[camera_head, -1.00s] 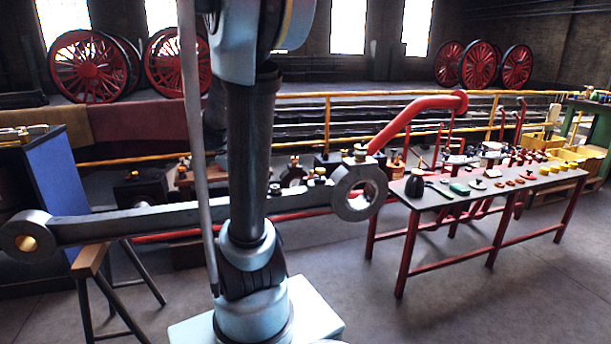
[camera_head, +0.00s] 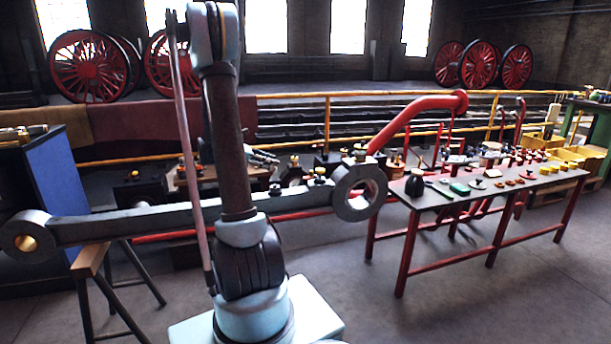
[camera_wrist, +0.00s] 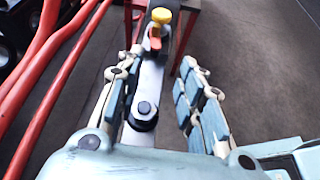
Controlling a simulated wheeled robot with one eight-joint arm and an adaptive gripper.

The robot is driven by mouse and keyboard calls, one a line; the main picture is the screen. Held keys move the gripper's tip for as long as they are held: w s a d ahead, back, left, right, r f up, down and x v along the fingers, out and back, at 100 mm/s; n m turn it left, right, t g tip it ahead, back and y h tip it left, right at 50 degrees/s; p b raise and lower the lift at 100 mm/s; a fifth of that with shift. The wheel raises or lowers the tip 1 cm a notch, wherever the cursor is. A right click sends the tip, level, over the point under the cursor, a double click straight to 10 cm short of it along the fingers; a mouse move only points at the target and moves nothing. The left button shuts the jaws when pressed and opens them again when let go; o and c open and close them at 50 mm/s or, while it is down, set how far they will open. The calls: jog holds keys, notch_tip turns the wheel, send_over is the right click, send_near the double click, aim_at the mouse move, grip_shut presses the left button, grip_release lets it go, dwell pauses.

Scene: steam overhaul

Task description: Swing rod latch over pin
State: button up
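The long grey rod (camera_head: 120,222) lies level, with a round eye at each end. In the head view, a yellow-topped fitting (camera_head: 320,173) and a dark round boss (camera_head: 275,188) sit on it near the right eye. In the wrist view, the grey bar (camera_wrist: 151,78) runs below and between my fingers, with a black round boss (camera_wrist: 145,110) near and a yellow knob (camera_wrist: 160,17) with a red part beyond. I cannot tell which piece is the latch or the pin. My gripper (camera_wrist: 162,60) is open and empty above the bar; it also shows behind my arm (camera_head: 264,156).
A red-legged bench (camera_head: 480,190) with small parts stands at the right. Red pipes (camera_wrist: 45,75) run left of my gripper in the wrist view. A trestle (camera_head: 92,262) stands under the rod's left part. Yellow railings (camera_head: 327,120) cross behind. Floor at the lower right is clear.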

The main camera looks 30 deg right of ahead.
jog(key=w, duration=0.1)
send_near(307, 177)
jog(key=shift+h, duration=0.3)
jog(key=x, duration=0.3)
jog(key=r+x, duration=0.1)
jog(key=x, duration=0.5)
jog(key=shift+w+d+r, duration=0.1)
jog(key=shift+d, duration=0.3)
